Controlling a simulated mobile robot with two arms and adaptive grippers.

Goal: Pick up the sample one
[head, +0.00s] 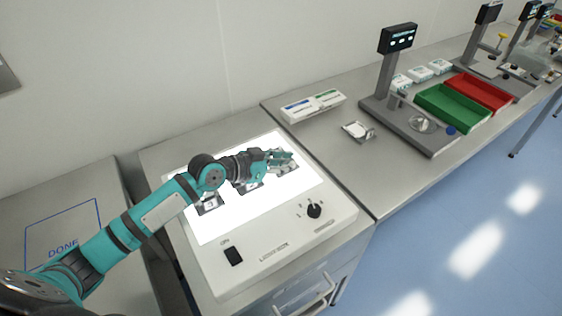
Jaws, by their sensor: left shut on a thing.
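Three small dark-framed samples with clear middles are on a bright white light panel (235,222). The left sample (209,205) and the middle sample (249,187) lie flat on it. My left gripper (287,161) reaches over the panel from the left and is shut on the right sample (286,170), which is partly hidden by the fingers. I cannot tell whether that sample touches the panel or is just above it. No labels can be read to tell which is sample one. My right gripper is not in view.
A blue outlined square marked DONE (64,235) is on the left table. The light box has a black knob (314,210) in front. On the right bench are white boxes (313,106), a small metal-framed item (357,130), a grey stand (411,128), a green tray (470,122) and a red tray (500,104).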

